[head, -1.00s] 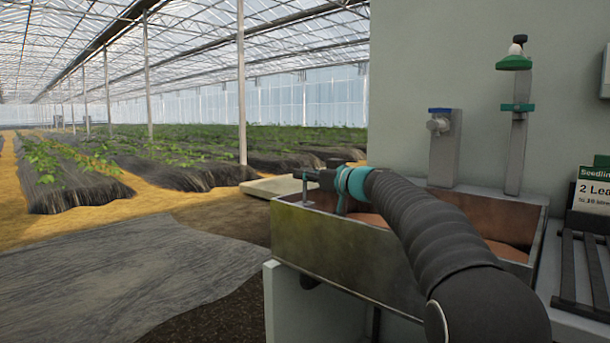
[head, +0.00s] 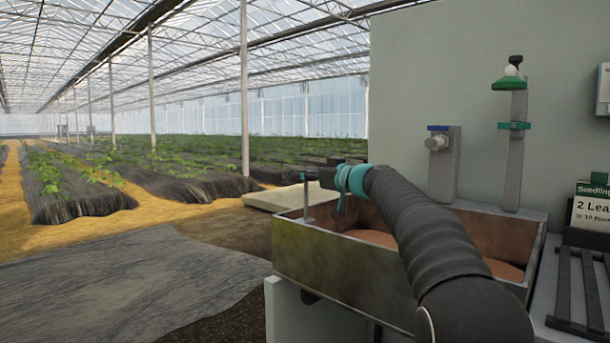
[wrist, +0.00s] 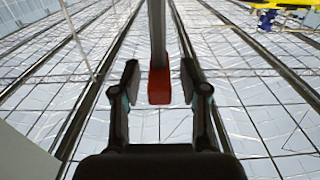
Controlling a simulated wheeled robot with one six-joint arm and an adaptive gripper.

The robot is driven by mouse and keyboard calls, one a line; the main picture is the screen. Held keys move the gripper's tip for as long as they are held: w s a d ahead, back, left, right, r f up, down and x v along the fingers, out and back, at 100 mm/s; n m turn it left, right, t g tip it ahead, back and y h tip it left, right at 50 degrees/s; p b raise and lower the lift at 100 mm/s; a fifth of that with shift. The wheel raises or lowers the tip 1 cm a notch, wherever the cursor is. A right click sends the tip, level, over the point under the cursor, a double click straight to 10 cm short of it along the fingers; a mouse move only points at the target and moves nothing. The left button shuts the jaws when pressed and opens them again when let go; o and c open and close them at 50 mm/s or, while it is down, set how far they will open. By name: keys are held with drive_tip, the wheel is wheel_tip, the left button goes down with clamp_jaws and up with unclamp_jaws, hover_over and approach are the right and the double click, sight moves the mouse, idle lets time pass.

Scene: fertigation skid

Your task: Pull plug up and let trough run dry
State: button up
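The metal trough (head: 350,275) stands at the right in the head view, with a reddish-brown surface (head: 372,238) low inside. A thin grey upright rod (head: 305,200), likely the plug's, is at its left end. My gripper (head: 322,176) is at the rod's top. In the wrist view, a grey rod (wrist: 157,30) ending in a red block (wrist: 159,86) lies between my gripper's fingers (wrist: 159,75). The fingers are apart, with a gap on each side of the block. The rod's lower end and the drain are not clearly seen.
A grey wall stands behind the trough, with a blue-topped tap post (head: 442,165) and a green-topped post (head: 513,140). A slatted rack (head: 580,285) and a seedling sign (head: 590,205) are at the right. Open ground lies to the left.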

drive_tip(key=shift+d, duration=0.1)
drive_tip(key=v, duration=1.2)
drive_tip(key=s+f+m+g+h+p, duration=0.15)
drive_tip(key=s+f, duration=0.25)
drive_tip(key=s, duration=0.4)
drive_tip(key=s+a+f+m+g+h, duration=0.1)
drive_tip(key=s+f+m+g+h, duration=0.15)
drive_tip(key=s+f, duration=0.35)
drive_tip(key=s+f+m+g+h+p, duration=0.1)
drive_tip(key=s+f+h, duration=0.2)
drive_tip(key=s, duration=0.6)
drive_tip(key=s+d+f+m+h, duration=0.2)
drive_tip(key=s+d+f+h, duration=0.1)
drive_tip(key=s+f, duration=0.5)
drive_tip(key=s+d+f+m+g+h, duration=0.1)
drive_tip(key=s+d+f+m+h, duration=0.1)
drive_tip(key=s+d+f, duration=0.3)
drive_tip(key=s+f+h, duration=0.1)
drive_tip(key=s+f, duration=0.2)
drive_tip(key=s, duration=0.4)
drive_tip(key=shift+f+g+p, duration=0.15)
drive_tip(key=shift+g+p, duration=0.15)
